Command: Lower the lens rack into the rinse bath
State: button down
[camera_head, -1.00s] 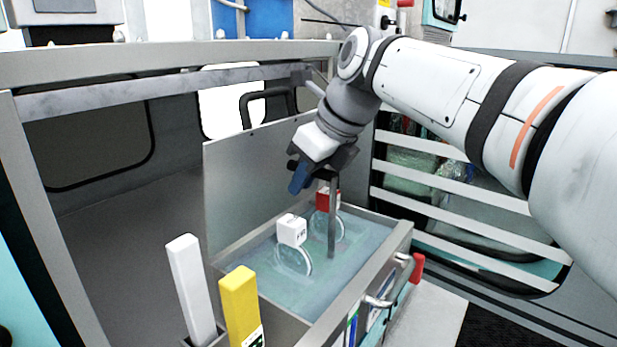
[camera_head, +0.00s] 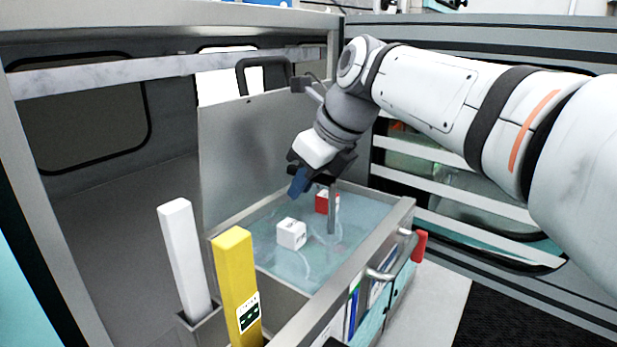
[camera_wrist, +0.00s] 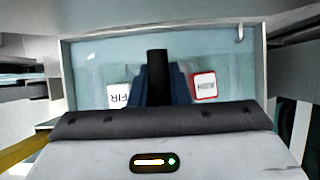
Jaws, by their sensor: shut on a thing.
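The lens rack shows a grey upright post (camera_head: 331,208), a white block (camera_head: 291,234) and a red-edged block (camera_head: 327,202), with clear lens rings below the blocks. The white block (camera_wrist: 118,96) and red-edged block (camera_wrist: 204,85) also show in the wrist view, either side of the gripper. The rinse bath (camera_head: 365,265) is a grey-rimmed tank of pale blue liquid. The rings are faint under the liquid; the blocks sit at or just above its surface. My gripper (camera_head: 314,184) is shut on the rack above the bath; its exact grip point is partly hidden.
A white upright bar (camera_head: 184,260) and a yellow bar (camera_head: 237,285) stand in slots at the bath's near left. A grey panel (camera_head: 262,145) rises behind the bath.

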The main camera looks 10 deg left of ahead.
jog(key=shift+f, duration=0.1)
jog(key=c, duration=1.3)
grip_release()
jog(key=shift+f, duration=0.1)
jog(key=v, duration=0.8)
jog(key=shift+p, duration=0.35)
